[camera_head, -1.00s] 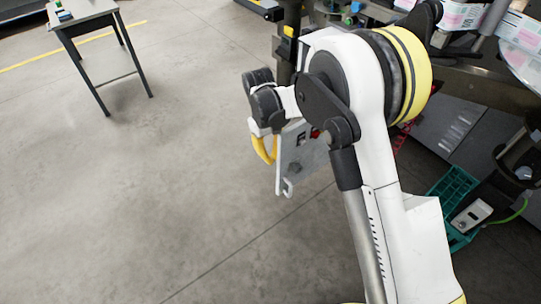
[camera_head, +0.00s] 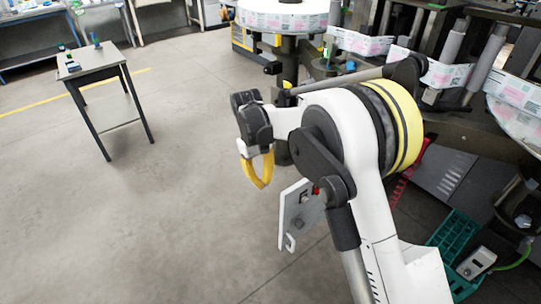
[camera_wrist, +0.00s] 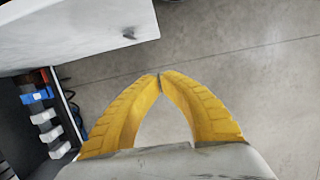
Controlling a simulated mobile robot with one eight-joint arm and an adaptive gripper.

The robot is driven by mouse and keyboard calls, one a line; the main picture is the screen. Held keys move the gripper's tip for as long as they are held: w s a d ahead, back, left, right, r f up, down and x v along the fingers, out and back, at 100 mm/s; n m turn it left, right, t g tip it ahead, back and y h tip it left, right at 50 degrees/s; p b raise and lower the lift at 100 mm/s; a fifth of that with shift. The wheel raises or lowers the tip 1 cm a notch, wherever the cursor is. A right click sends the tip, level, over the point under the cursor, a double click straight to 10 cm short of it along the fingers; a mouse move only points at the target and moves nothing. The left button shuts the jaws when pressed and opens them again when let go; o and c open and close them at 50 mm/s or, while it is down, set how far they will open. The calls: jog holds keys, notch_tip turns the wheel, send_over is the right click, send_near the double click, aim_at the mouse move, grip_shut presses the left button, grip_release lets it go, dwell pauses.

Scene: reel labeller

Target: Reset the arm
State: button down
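My gripper (camera_head: 262,186) hangs at the end of my folded white arm in the middle of the head view, its yellow fingers pointing down over bare floor. In the wrist view the yellow fingertips (camera_wrist: 159,76) meet and the floor shows through the gap behind them, so it is shut and empty. It stands well clear of the labelling machine (camera_head: 420,75) on the right.
A small grey table (camera_head: 97,63) with a few small items stands at the back left. A reel of printed labels (camera_head: 283,22) is at the back. A teal crate (camera_head: 456,238) lies at the lower right. The floor (camera_head: 150,220) on the left is open.

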jog(key=s+d+r+m+t+y, duration=0.15)
jog(key=s+d+r, duration=0.25)
jog(key=d+r, duration=0.4)
jog(key=s+d+r+m+t+y, duration=0.1)
jog(key=s+d+r+m+t, duration=0.25)
jog(key=d+r, duration=0.45)
jog(key=s+d+m+t, duration=0.3)
jog(key=s+d+t, duration=0.1)
jog(key=s+d, duration=0.7)
jog(key=s, duration=0.3)
jog(key=shift+s+h, duration=0.25)
jog(key=shift+h, duration=0.1)
